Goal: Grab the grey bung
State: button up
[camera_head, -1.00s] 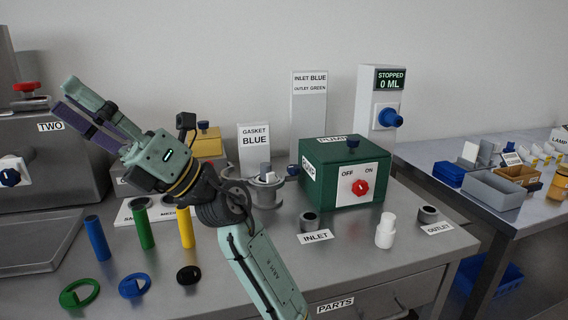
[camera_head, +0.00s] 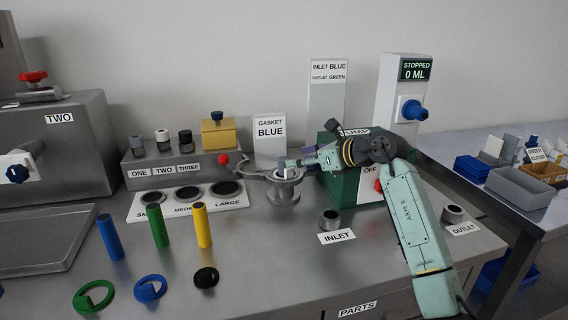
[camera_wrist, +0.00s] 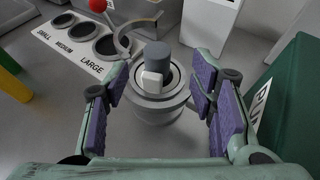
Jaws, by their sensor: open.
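The grey bung (camera_wrist: 158,56) is a dark grey cylinder with a pale block (camera_wrist: 152,82) at its near side. It stands upright in the mouth of a round flanged metal fitting (camera_wrist: 155,112). In the head view the fitting (camera_head: 284,190) stands mid-bench, and the bung (camera_head: 282,168) shows small above it beside my fingertips. My gripper (camera_wrist: 160,88) is open, with purple-padded fingers to the left and right. The bung is ahead of the gap between them, with no clear contact. In the head view my gripper (camera_head: 296,161) reaches in from the right at the fitting's top.
A curved clamp arm (camera_wrist: 124,38) with a red knob (camera_wrist: 98,5) is close left of the bung. The green pump box (camera_head: 340,190) is close on the right. Other plugs stand on a grey block (camera_head: 150,172).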

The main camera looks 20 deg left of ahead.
aim_at(285, 159)
jog(key=p+x, duration=0.1)
jog(key=x, duration=0.1)
jog(key=p+x, duration=0.1)
jog(key=x, duration=0.1)
jog(key=p+x, duration=0.1)
jog(key=x, duration=0.1)
jog(key=shift+s+a+r, duration=0.1)
jog(key=shift+a+r, duration=0.1)
jog(key=shift+a, duration=0.2)
jog(key=shift+a+f, duration=0.15)
jog(key=shift+c, duration=0.3)
grip_shut()
